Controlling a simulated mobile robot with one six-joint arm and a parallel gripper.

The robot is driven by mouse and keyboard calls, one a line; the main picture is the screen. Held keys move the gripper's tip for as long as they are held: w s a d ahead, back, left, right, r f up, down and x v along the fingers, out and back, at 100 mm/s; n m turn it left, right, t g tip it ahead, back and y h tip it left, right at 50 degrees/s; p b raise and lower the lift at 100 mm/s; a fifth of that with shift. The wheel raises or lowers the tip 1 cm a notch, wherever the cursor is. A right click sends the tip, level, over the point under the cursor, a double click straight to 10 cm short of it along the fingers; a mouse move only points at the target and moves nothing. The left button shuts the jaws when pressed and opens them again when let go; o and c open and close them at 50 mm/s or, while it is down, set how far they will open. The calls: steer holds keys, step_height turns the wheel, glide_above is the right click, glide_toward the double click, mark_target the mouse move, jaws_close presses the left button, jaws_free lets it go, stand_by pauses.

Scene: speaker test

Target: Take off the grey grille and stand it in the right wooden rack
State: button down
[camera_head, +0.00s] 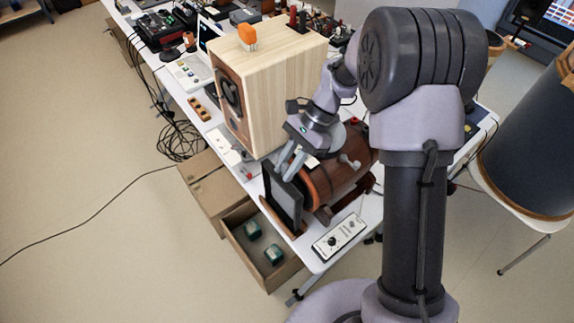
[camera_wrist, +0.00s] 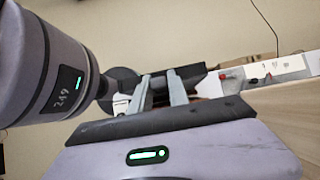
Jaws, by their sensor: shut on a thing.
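The grey grille (camera_head: 286,202), a dark-framed flat panel, stands nearly upright near the front end of the white table. My gripper (camera_head: 285,172) is shut on its upper edge. A reddish-brown wooden rack (camera_head: 279,222) shows along the grille's lower edge; I cannot tell whether the grille rests fully in it. The pale wooden speaker (camera_head: 277,97) stands behind, its front with a dark round driver (camera_head: 230,92) bare.
A brown drum (camera_head: 335,182) with an orange rim lies close right of the grille. A white control box (camera_head: 340,236) is at the table's front corner. An open cardboard box (camera_head: 236,242) with green items is below. An orange object (camera_head: 247,35) sits on the speaker.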

steer(key=shift+f+b, duration=0.3)
steer(key=shift+f, duration=0.3)
steer(key=c, duration=1.2)
jaws_free()
